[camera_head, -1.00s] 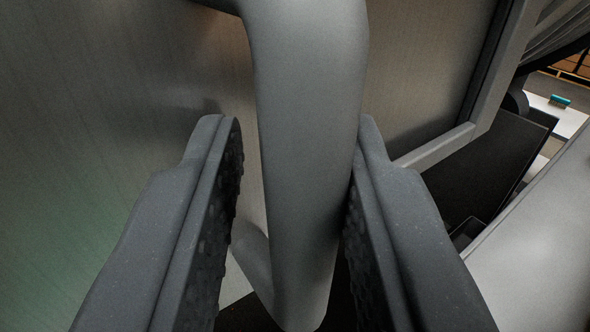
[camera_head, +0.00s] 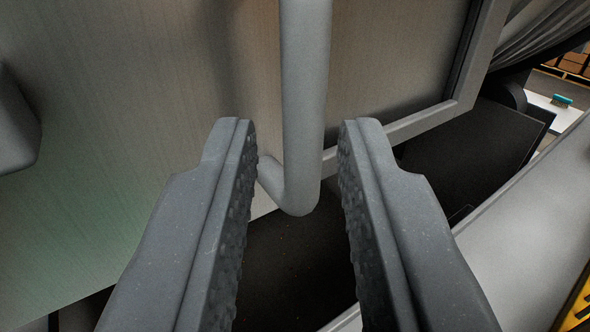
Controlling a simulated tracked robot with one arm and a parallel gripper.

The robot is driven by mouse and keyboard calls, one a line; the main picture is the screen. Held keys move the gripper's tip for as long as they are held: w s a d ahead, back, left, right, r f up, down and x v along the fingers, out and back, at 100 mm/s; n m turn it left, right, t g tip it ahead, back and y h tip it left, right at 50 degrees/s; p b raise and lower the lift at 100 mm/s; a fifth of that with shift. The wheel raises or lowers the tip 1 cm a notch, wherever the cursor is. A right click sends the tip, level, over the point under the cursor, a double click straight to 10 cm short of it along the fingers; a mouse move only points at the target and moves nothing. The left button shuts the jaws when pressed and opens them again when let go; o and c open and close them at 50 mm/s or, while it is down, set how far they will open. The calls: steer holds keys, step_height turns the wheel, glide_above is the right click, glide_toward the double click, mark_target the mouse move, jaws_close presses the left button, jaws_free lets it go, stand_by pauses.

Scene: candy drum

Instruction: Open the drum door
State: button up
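The drum door (camera_head: 130,120) is a brushed metal panel filling the left and upper part of the view, with a grey frame edge (camera_head: 415,122) at its right. A grey tubular handle (camera_head: 305,100) comes down from the top of the picture and bends back toward the panel at its lower end. My gripper (camera_head: 297,135) is open. Its two dark padded fingers stand to the left and right of the handle's lower end, with gaps showing on both sides. The handle's upper end is out of view.
A grey block (camera_head: 14,125) juts out at the left edge. A pale grey surface (camera_head: 530,230) runs along the lower right, with a dark recess (camera_head: 470,150) behind it. A white table with a teal object (camera_head: 562,100) and boxes (camera_head: 572,62) stand far off at upper right.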

steer(key=s, duration=0.8)
steer(key=shift+a, duration=0.2)
steer(key=shift+s+d+f+g+y, duration=0.1)
steer(key=shift+s+d+f+g, duration=0.15)
steer(key=shift+d+g, duration=0.25)
steer(key=shift+s+d+f+g+y, duration=0.1)
steer(key=shift+d+f+g, duration=0.2)
steer(key=shift+d, duration=0.2)
steer(key=shift+s+d+f+g+y, duration=0.1)
steer(key=shift+s+d+f+g, duration=0.1)
steer(key=shift+d+g, duration=0.3)
stand_by(1.2)
